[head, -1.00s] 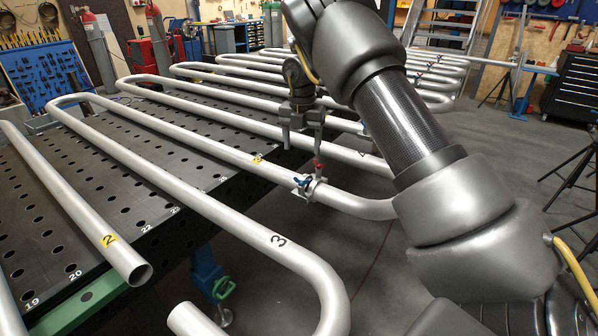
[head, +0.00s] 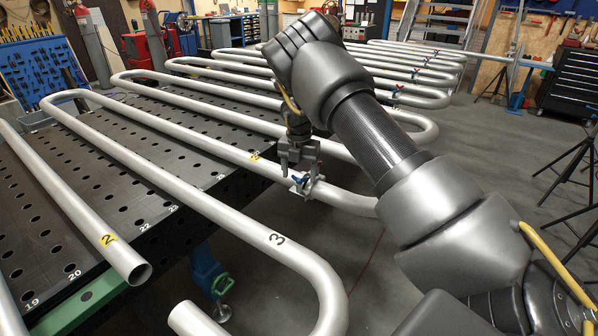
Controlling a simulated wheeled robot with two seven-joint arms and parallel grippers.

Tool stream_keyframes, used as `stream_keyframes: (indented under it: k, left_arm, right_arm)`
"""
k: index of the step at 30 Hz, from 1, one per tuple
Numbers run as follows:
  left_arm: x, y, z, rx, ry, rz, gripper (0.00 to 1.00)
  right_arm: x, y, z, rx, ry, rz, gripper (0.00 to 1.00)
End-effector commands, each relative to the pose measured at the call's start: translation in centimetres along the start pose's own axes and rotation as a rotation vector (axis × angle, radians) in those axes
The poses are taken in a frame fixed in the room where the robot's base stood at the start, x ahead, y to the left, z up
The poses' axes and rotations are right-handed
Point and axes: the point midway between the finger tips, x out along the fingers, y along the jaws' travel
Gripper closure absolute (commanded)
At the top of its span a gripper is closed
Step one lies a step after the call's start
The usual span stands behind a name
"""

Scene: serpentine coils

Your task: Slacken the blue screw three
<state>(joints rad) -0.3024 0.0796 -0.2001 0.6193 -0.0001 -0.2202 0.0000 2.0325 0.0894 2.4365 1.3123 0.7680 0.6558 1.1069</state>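A small clamp with a blue screw (head: 298,180) sits on a silver coil tube, just right of a yellow label. My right gripper (head: 299,172) is directly above this clamp, pointing down, with its fingers apart. Its fingertips are close to the blue screw, which shows just below and between them. I cannot tell whether they touch it. The clamp's red screw is mostly hidden behind the gripper. My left gripper is not in view.
A black perforated welding table (head: 110,200) carries the coil tubes at left. More clamps with coloured screws (head: 396,91) sit on the tubes behind my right arm. The grey floor (head: 460,170) at right is open up to black tripods (head: 575,165) and a tool cabinet (head: 572,85).

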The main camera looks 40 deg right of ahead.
Motion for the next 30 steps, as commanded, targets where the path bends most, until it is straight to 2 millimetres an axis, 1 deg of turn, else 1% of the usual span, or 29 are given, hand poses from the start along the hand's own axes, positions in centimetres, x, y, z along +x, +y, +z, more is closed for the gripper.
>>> stream_keyframes:
  k: [1,9,10,16,20,26,30]
  left_arm:
    - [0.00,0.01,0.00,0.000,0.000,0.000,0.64]
    - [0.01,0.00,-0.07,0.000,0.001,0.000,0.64]
    - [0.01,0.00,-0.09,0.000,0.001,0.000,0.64]
    - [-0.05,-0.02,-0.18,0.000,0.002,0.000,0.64]
    - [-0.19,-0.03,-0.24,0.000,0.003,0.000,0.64]
    - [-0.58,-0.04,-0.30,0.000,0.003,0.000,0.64]
    - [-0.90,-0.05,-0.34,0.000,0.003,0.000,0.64]
  right_arm:
    - [-0.01,0.00,0.00,0.000,0.000,0.000,0.39]
    - [-0.04,0.00,0.01,0.000,0.000,0.000,0.75]
    - [-0.04,0.00,0.01,0.000,0.000,0.000,0.78]
    - [-0.07,-0.01,0.03,-0.014,-0.001,-0.001,0.78]
    - [-0.11,0.00,0.04,-0.053,-0.002,-0.002,0.78]
    - [-0.15,0.02,0.09,-0.179,-0.003,-0.003,0.78]
    - [-0.16,-0.02,0.11,-0.302,-0.003,-0.003,0.78]
